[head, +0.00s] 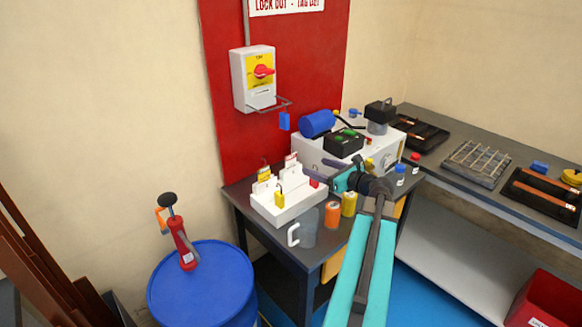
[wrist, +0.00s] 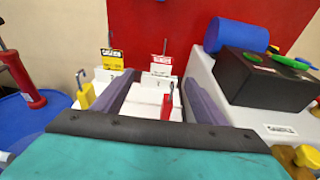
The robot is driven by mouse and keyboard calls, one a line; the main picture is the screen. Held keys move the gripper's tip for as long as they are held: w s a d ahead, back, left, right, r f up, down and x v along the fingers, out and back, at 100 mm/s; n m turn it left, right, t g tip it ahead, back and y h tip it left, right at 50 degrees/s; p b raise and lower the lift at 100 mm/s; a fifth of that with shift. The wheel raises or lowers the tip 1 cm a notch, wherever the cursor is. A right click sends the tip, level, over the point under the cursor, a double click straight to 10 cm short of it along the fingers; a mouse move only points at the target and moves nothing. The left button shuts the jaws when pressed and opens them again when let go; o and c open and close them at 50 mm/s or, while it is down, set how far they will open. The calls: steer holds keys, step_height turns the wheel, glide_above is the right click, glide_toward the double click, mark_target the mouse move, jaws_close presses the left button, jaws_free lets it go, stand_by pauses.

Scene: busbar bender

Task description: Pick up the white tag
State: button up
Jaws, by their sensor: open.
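The white tag (wrist: 161,66) has a red header and stands upright in the white holder box (wrist: 150,98), at the back in the wrist view. In the head view the white tag (head: 291,159) shows small at the back of the white holder box (head: 290,212). My gripper (wrist: 159,80) is open, its two grey-purple fingers spread to the left and right of the tag's place in the picture. Nothing is between the fingers that I can see gripped. In the head view my gripper (head: 306,172) reaches over the right side of the box from the right.
A yellow tag (wrist: 112,59) stands left of the white one. A yellow padlock (wrist: 85,95) and a red padlock (wrist: 167,106) are at the box. A black box (wrist: 262,78) and blue cylinder (wrist: 222,36) stand close right. The red board (head: 270,125) rises behind.

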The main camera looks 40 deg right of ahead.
steer(key=shift+s+d, duration=0.15)
steer(key=shift+s, duration=0.05)
steer(key=p, duration=0.2)
glide_toward(291, 157)
steer(key=w, duration=0.1)
steer(key=shift+w+d+f, duration=0.15)
steer(key=shift+w+f, duration=0.2)
steer(key=shift+w, duration=0.3)
steer(key=shift+w+d+f+p, duration=0.1)
steer(key=shift+w+f+p, duration=0.15)
steer(key=shift+w, duration=0.6)
steer(key=shift+w+a+f+p, duration=0.15)
steer(key=shift+w+p, duration=0.25)
steer(key=shift+w, duration=0.4)
steer(key=shift+w+d+f+p, duration=0.2)
steer(key=shift+w+p, duration=0.1)
steer(key=shift+w, duration=0.55)
steer(key=c, duration=1.1)
steer(key=shift+r, duration=0.1)
